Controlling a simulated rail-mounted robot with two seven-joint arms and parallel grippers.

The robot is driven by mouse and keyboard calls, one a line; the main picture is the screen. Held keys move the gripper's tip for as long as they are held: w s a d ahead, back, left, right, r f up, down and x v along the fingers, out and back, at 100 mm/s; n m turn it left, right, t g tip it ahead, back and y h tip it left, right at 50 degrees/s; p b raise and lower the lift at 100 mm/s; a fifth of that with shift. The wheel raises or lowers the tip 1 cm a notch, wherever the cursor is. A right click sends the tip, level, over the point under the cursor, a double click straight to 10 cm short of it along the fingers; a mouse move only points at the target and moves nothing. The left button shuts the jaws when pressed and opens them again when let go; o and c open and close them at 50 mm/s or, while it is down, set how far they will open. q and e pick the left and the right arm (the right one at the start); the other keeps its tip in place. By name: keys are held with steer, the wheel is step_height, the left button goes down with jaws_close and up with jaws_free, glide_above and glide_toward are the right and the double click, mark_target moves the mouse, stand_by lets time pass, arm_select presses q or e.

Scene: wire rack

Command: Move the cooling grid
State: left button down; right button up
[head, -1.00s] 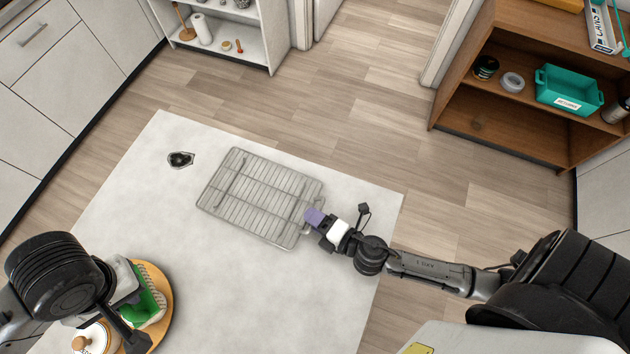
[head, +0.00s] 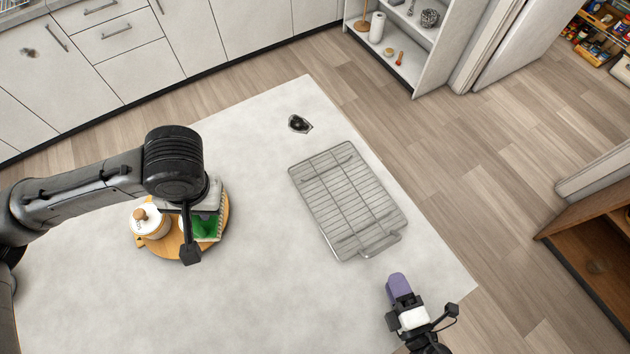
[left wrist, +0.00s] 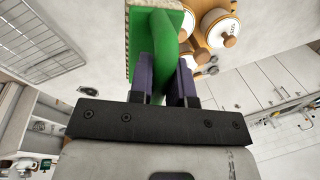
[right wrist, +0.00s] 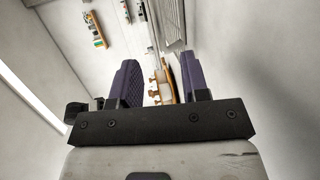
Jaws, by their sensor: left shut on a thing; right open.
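The cooling grid (head: 330,205), a silver wire rack with a handle loop at its near end, lies on the pale tabletop (head: 270,285). It also shows in the left wrist view (left wrist: 38,40). My right gripper (head: 399,288) is open and empty, apart from the grid, just beyond its handle end. Its spread fingers show in the right wrist view (right wrist: 160,82). My left gripper (left wrist: 165,78) is shut on a green curved handle (left wrist: 165,45), above a round wooden board left of the grid. In the head view my left wrist hides its fingertips.
The round wooden board (head: 172,247) holds a white lidded jar (head: 148,222) and the green item. A small dark object (head: 299,124) sits beyond the grid's far end. Bare tabletop lies between board and grid. White shelves (head: 425,60) stand past the table.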

arm_select(q)
steer(key=shift+f+b, duration=0.4)
steer(key=shift+f, duration=0.15)
arm_select(e)
steer(key=shift+v, duration=1.45)
